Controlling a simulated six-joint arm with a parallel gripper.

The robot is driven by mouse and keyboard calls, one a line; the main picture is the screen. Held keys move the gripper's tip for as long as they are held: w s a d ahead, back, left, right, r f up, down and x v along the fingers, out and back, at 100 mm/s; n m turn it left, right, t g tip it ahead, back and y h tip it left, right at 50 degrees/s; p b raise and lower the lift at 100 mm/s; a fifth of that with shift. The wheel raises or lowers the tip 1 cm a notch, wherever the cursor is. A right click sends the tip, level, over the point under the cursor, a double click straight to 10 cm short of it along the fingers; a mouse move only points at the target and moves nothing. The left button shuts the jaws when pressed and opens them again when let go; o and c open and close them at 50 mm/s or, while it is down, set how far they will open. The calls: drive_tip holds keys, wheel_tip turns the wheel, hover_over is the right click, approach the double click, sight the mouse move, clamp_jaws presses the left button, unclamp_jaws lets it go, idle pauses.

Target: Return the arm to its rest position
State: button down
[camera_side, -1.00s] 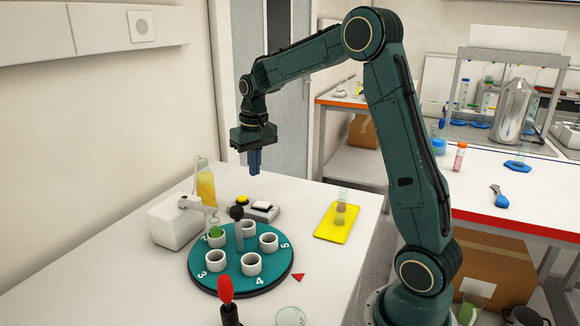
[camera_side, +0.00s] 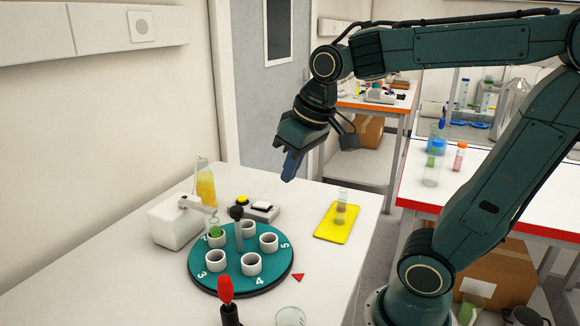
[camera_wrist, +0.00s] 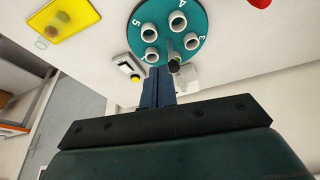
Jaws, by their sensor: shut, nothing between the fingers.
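My gripper (camera_side: 291,166) is shut and empty, with its blue fingers together. It hangs in the air above the back part of the white table, tilted with the fingertips down and to the left. In the wrist view the blue fingers (camera_wrist: 157,88) point toward the table, and nothing shows between them. A tube with green content (camera_side: 215,229) stands in one cup.
A yellow mat (camera_side: 327,232) with a small vial (camera_side: 341,208) lies at the table's right. A white device (camera_side: 172,225), a yellow-filled bottle (camera_side: 205,185) and a button box (camera_side: 262,211) stand behind the turntable. A red-edged bench (camera_side: 415,207) with several tubes is behind my arm.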

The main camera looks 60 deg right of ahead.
drive_tip(key=s+a+f+n+t, duration=0.1)
drive_tip(key=s+a+f, duration=0.1)
drive_tip(key=s, duration=0.6)
drive_tip(key=shift+a+n+t, duration=0.3)
drive_tip(key=shift+a, duration=0.25)
drive_tip(key=c, duration=2.1)
unclamp_jaws()
drive_tip(key=shift+f, duration=0.1)
